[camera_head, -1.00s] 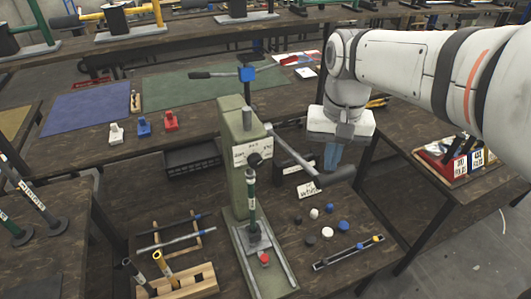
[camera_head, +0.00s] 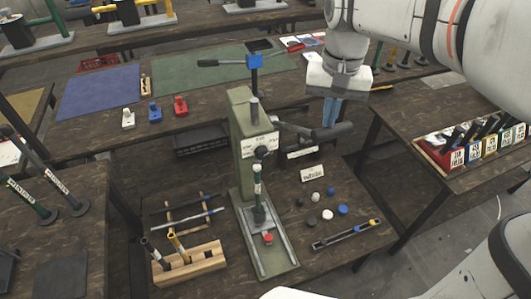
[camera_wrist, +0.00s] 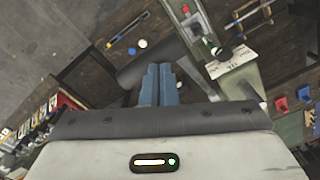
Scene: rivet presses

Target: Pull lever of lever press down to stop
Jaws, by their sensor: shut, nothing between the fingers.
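The grip also shows in the wrist view (camera_wrist: 133,72), just past the fingers. My gripper (camera_head: 331,122) points downward at the grip, its blue fingers together and empty. In the wrist view, the closed fingertips (camera_wrist: 158,68) overlap the grip's edge. I cannot tell whether they touch it.
A wooden block (camera_head: 190,264) with tubes stands left of the press. Several round caps (camera_head: 327,214) and a slim tray (camera_head: 347,234) lie to its right. A black bin (camera_head: 202,140) sits behind. A side table with labelled boxes (camera_head: 470,148) is at right.

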